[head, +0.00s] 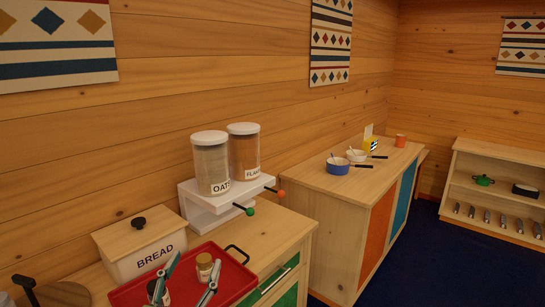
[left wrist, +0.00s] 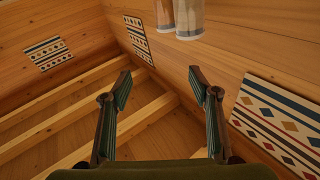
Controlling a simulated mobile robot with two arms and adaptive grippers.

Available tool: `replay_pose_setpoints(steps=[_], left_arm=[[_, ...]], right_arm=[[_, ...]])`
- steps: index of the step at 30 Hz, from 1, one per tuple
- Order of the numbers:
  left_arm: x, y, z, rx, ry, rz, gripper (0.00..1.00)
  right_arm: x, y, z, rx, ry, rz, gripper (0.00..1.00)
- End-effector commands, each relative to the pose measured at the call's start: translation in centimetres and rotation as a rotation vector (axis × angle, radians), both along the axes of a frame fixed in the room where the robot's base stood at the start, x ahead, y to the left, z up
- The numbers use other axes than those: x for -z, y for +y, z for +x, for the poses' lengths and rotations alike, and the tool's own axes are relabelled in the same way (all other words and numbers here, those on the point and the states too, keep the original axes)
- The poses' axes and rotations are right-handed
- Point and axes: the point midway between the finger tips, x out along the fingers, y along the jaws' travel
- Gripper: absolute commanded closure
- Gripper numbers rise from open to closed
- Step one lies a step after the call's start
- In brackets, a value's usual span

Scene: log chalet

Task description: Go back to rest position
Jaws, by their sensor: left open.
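My left gripper (head: 196,262) shows at the bottom of the head view, its two green-grey fingers pointing up and spread apart, in front of the red tray. In the left wrist view the fingers (left wrist: 161,84) stand wide apart with nothing between them. That view looks up past them at the beams, the wall and the lower parts of the two dispensers. My right gripper is not in view.
The red tray (head: 237,280) holds small jars (head: 204,262), partly behind my fingers. A bread box (head: 140,250) and a white dispenser stand (head: 203,213) are close behind. A farther counter (head: 337,193) holds pans (head: 338,167). Blue floor (head: 440,270) is clear at right.

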Motion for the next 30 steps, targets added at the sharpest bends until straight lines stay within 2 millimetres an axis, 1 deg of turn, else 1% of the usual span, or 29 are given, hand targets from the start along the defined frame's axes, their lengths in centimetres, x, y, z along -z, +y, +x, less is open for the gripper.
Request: replay_pose_setpoints(steps=[1, 2, 3, 5, 6, 8, 9, 11, 12, 14, 15, 17, 18, 23, 25, 29, 30], left_arm=[[3.1, 1.7, -0.8, -0.070, 0.111, -0.017, 0.45], [4.9, 2.7, -1.4, -0.108, 0.180, -0.019, 0.45], [7.5, 3.7, -2.4, -0.153, 0.277, -0.020, 0.45], [11.4, 5.1, -4.5, -0.205, 0.427, -0.013, 0.45], [14.0, 5.6, -6.2, -0.229, 0.529, -0.005, 0.45], [17.4, 6.2, -8.9, -0.248, 0.676, 0.010, 0.45], [19.3, 6.3, -10.9, -0.251, 0.766, 0.020, 0.45], [21.8, 6.3, -13.7, -0.247, 0.890, 0.038, 0.45], [23.1, 6.2, -15.5, -0.238, 0.962, 0.050, 0.45], [24.7, 5.9, -18.1, -0.218, 1.061, 0.065, 0.45], [25.6, 5.7, -19.8, -0.204, 1.121, 0.075, 0.45], [26.7, 5.4, -22.2, -0.178, 1.205, 0.090, 0.45], [27.3, 5.1, -23.7, -0.159, 1.256, 0.098, 0.45], [28.9, 3.9, -29.7, -0.069, 1.444, 0.132, 0.45], [30.9, 3.9, -28.8, -0.071, 1.445, 0.137, 0.45], [34.3, 3.8, -28.1, -0.071, 1.456, 0.139, 0.45], [35.5, 3.8, -28.0, -0.071, 1.461, 0.140, 0.45]], right_arm=[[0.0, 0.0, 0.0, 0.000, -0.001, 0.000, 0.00], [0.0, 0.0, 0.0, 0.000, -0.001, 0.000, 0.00], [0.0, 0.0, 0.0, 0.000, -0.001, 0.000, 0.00], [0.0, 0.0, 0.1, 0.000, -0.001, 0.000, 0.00], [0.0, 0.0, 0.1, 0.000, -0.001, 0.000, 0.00], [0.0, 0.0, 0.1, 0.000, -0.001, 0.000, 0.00], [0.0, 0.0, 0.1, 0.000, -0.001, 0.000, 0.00], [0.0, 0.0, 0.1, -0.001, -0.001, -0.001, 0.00], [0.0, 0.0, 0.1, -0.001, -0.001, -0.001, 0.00], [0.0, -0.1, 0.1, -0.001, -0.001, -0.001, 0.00], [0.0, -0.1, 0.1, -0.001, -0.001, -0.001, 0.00], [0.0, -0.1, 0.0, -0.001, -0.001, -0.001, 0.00], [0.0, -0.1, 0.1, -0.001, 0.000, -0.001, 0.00], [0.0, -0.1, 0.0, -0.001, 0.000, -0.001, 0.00], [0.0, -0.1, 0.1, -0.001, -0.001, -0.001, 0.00], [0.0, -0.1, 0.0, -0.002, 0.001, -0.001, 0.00], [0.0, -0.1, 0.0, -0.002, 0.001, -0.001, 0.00]])
